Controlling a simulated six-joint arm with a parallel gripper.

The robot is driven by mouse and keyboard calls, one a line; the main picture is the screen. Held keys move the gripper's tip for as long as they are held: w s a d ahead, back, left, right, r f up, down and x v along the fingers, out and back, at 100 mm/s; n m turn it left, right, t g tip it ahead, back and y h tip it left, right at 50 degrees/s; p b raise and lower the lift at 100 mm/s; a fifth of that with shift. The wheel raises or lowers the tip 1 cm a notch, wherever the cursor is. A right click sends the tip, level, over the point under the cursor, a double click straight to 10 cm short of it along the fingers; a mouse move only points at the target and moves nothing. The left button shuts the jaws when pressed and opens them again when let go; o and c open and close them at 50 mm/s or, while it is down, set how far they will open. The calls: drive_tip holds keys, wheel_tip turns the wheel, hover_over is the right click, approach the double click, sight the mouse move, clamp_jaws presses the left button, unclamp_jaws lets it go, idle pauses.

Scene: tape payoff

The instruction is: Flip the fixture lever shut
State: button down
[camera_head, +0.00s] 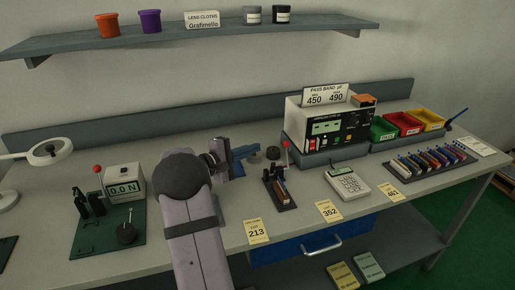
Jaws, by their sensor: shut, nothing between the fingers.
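A small test fixture (279,190) with a dark base stands on the bench, right of my arm. Its lever (285,158) is thin, stands roughly upright and has a red knob on top. A brown block lies low on the fixture's base. My gripper (225,174) is left of the fixture, above the bench and apart from the lever. It is shut and holds nothing. My wrist and forearm partly hide it, so the fingertips show poorly.
A blue dispenser (243,153) stands behind my gripper. A force gauge (125,181) with a red-knobbed stand is at left. Yellow cards lie along the front edge.

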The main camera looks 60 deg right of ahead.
drive_tip(key=p+x, duration=0.3)
drive_tip(key=x, duration=0.6)
drive_tip(key=shift+s+d, duration=0.1)
drive_tip(key=shift+s, duration=0.05)
drive_tip(key=shift+s+a+r+p, duration=0.3)
drive_tip(key=shift+s+a+p, duration=0.1)
drive_tip(key=shift+s+a, duration=0.3)
drive_tip(key=shift+s+a+r+p, duration=0.3)
drive_tip(key=shift+s+a+p, duration=0.1)
drive_tip(key=shift+s+a, duration=0.25)
